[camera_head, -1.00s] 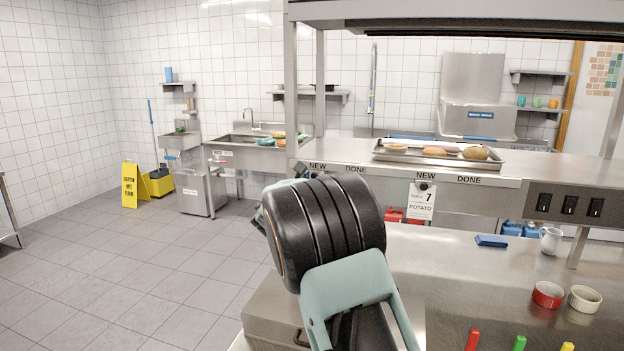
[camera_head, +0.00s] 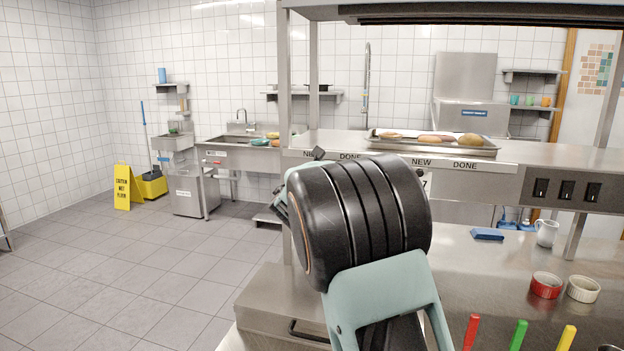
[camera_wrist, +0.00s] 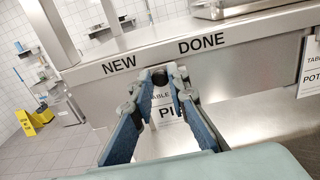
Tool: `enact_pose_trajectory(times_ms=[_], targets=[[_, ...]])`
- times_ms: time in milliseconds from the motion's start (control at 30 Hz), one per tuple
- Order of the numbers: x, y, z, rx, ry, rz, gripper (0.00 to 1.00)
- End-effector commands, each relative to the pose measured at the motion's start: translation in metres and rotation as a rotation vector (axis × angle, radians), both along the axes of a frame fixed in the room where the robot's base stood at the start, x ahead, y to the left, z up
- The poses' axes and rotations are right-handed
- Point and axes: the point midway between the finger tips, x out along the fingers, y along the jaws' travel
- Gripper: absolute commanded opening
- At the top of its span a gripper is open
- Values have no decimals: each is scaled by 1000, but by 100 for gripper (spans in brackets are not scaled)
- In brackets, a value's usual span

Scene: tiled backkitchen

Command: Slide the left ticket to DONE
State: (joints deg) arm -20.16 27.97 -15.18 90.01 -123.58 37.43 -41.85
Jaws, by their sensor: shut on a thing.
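The left ticket (camera_wrist: 169,108), a white card reading "TABLE" and "PIE", hangs below the steel rail (camera_wrist: 150,52) in the wrist view. My gripper (camera_wrist: 162,80) is shut on the knob, with a blue-grey finger on each side. The fingers partly cover the card. In the head view my wrist hides the left ticket and most of the gripper. A second ticket (camera_wrist: 309,75), reading "POT", hangs at the right edge of the wrist view.
A tray (camera_head: 440,148) of food stands on the shelf above the rail. On the counter below are a blue block (camera_head: 487,234), a white jug (camera_head: 546,232), two ramekins (camera_head: 546,285) and several coloured handles. Switches (camera_head: 567,190) sit at the rail's right.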

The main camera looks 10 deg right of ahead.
Motion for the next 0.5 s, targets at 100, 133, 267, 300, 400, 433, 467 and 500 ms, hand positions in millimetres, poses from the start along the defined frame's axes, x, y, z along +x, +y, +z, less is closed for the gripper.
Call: enact_pose_trajectory(times_ms=[100, 133, 267, 300, 400, 433, 467, 500], targets=[[-8, -20, -4, 0, -5, -5, 0], [-10, -24, -5, 0, -4, -5, 0], [-18, -41, -4, 1, -6, -5, 0], [-20, -45, -3, 1, -6, -5, 0], [-24, -54, -2, -1, -5, -4, 0], [-25, -56, -1, -1, -5, -4, 0], [-26, -57, -1, -1, -4, -4, 0], [-26, -59, 0, -1, -4, -3, 0]])
